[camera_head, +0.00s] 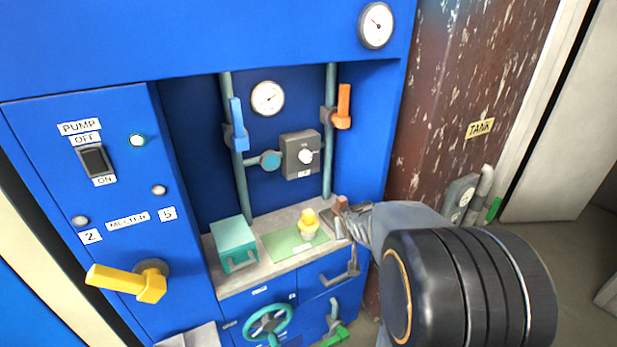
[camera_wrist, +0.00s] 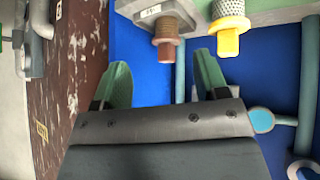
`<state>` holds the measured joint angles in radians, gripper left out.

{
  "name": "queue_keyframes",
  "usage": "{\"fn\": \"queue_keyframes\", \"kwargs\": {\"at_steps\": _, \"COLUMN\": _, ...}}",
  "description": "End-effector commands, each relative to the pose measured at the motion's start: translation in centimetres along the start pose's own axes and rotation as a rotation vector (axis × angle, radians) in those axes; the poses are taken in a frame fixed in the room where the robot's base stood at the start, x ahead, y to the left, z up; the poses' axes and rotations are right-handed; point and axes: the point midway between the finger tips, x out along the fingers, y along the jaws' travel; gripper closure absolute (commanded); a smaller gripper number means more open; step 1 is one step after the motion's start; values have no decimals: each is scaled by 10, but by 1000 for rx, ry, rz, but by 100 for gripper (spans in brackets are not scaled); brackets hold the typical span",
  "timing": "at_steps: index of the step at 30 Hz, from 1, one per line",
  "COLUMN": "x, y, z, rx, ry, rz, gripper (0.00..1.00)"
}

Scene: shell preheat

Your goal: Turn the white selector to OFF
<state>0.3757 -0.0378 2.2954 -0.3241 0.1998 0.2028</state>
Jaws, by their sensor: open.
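The white selector (camera_head: 306,156) is a small round white knob on a grey box (camera_head: 290,165) between two vertical pipes in the blue recess. The box's small label is too small to read, so I cannot tell the selector's setting. My gripper (camera_head: 345,220) is at the right end of the counter, below and to the right of the selector and apart from it. In the wrist view my gripper (camera_wrist: 161,58) has its two green fingers spread, with nothing held between them. The selector does not show in the wrist view.
A brown-topped grey fitting (camera_wrist: 168,32) is close ahead of the fingers; a yellow-topped fitting (camera_head: 308,222) stands beside it on the counter. Orange (camera_head: 343,108) and blue (camera_head: 236,120) levers flank the selector. A black PUMP switch (camera_head: 95,160) is at left.

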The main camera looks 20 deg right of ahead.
Motion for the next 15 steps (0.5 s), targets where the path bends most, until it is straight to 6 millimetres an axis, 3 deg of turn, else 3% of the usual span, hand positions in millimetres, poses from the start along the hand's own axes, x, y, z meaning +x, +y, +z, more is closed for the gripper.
{"fn": "queue_keyframes", "kwargs": {"at_steps": 1, "x": 27, "y": 6, "z": -10, "rx": 19, "ry": 97, "rz": -6, "gripper": 33}}
{"fn": "queue_keyframes", "kwargs": {"at_steps": 5, "x": 47, "y": 7, "z": -56, "rx": 50, "ry": 367, "rz": -92, "gripper": 33}}
{"fn": "queue_keyframes", "kwargs": {"at_steps": 9, "x": 32, "y": -11, "z": -103, "rx": 63, "ry": 607, "rz": -241, "gripper": 33}}
{"fn": "queue_keyframes", "kwargs": {"at_steps": 15, "x": -2, "y": -33, "z": -136, "rx": 84, "ry": 807, "rz": -421, "gripper": 33}}
